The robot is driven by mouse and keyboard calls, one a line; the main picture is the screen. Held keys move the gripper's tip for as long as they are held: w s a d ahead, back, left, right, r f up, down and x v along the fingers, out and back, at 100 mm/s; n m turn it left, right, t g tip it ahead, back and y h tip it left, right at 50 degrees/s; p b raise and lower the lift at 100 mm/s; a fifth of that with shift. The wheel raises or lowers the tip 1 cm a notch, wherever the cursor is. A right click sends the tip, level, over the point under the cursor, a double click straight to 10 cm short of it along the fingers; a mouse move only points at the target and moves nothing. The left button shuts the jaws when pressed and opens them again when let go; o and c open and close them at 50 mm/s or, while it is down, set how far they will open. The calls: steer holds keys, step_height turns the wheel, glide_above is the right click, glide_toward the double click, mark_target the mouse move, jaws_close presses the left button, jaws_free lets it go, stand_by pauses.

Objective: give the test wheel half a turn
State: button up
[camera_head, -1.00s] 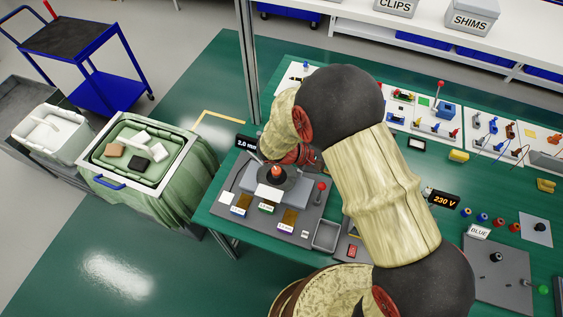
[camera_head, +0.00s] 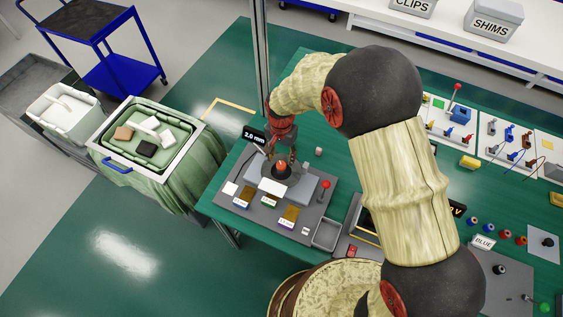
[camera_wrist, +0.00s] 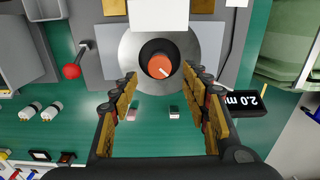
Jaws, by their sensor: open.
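The test station on the green bench has a grey round disc with a dark ring and an orange-red knob at its centre. I take this as the test wheel (camera_wrist: 160,67); its knob also shows in the head view (camera_head: 281,167). A pale line marks the knob's top. My gripper (camera_wrist: 169,78) is open and empty, pointing down over the station, with its fingers on either side of the knob in the wrist view. I cannot tell the height gap between fingertips and knob. In the head view my gripper (camera_head: 281,153) partly hides the disc's far side.
A "2.0 mm" display (camera_wrist: 246,101) stands close beside the disc. A red-tipped lever (camera_wrist: 72,71) is on the other side. A white block (camera_wrist: 158,14) sits just beyond the disc. A grey tray (camera_head: 326,234) and a draped bin (camera_head: 150,160) are nearby.

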mark_target(281, 164)
steer(key=shift+f, duration=2.25)
steer(key=c, duration=1.1)
steer(key=shift+c, duration=0.4)
